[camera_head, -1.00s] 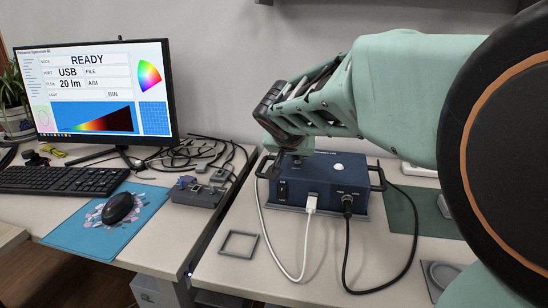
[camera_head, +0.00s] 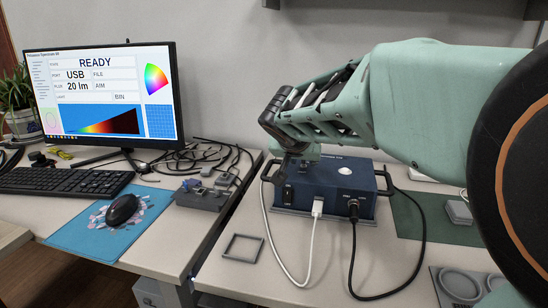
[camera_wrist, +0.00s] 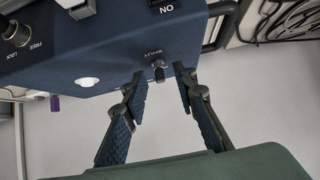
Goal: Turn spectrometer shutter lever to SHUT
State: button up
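The spectrometer is a dark blue box (camera_head: 335,190) on the right-hand table, with a white dome on top. In the wrist view its blue surface (camera_wrist: 60,55) fills the upper left. A small dark lever (camera_wrist: 158,72) sits there beside a small upside-down label. My gripper (camera_wrist: 160,75) is open, with one finger on each side of the lever and gaps showing on both sides. In the head view my gripper (camera_head: 283,172) is at the box's left end, by its handle. The lever is not discernible in that view. Its exact setting is hard to tell.
White and black cables (camera_head: 352,240) plug into the box's front and loop over the table. A grey square frame (camera_head: 243,248) lies in front. A green mat with a grey block (camera_head: 459,212) and a grey tray (camera_head: 443,299) are at right. The monitor (camera_head: 100,95) reads READY.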

jog(key=v, duration=1.2)
dwell(0.3)
jog(key=s+d+f+n+g+y+p, duration=0.1)
jog(key=s+f, duration=0.3)
jog(key=s, duration=0.3)
jog(key=s+d+f+n+g+y+p, duration=0.1)
jog(key=s+d+f, duration=0.1)
jog(key=s+f, duration=0.2)
jog(key=s+d+f+n+g+y+p, duration=0.1)
jog(key=s+f, duration=0.3)
jog(key=s, duration=0.6)
jog(key=shift+s+d+n+g+p, duration=0.2)
jog(key=shift+n+g+p, duration=0.15)
jog(key=shift+g, duration=0.25)
notch_tip(320, 180, up, 37)
jog(key=p, duration=3.7)
